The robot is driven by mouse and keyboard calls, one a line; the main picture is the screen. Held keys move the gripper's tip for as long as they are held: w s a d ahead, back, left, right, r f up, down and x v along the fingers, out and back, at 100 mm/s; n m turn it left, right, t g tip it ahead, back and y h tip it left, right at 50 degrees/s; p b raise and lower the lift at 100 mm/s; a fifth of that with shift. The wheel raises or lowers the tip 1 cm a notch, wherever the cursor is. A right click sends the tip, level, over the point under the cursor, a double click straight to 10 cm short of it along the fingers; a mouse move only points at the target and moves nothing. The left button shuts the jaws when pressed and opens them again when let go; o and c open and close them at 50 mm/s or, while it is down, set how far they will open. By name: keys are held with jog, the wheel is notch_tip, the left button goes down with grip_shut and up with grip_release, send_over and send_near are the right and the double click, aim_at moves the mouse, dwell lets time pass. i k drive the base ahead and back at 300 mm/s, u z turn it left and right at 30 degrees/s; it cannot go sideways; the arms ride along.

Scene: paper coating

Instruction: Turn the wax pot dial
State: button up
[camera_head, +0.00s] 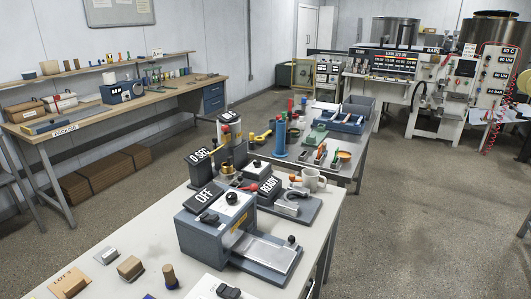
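My gripper is not in view. No thing is plainly marked as the wax pot, so I cannot tell for certain which dial is meant. A blue-grey box machine (213,232) on the near table has a black sign reading OFF (203,194) and a black round knob (231,197) on a pale plate. Behind it stands a dark device with a sign reading 0 SEC (199,156). A sign reading READY (269,187) sits to its right. At the back right, a white machine panel (464,78) carries several small dials or gauges and temperature labels, too small to read surely.
A workbench (150,95) runs along the left wall. The grey floor (420,210) at right is clear.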

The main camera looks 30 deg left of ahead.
aim_at(257, 163)
jog(key=z, duration=0.05)
jog(key=i, duration=3)
jog(key=u, duration=4)
jog(key=i, duration=0.5)
jog(key=u, duration=0.05)
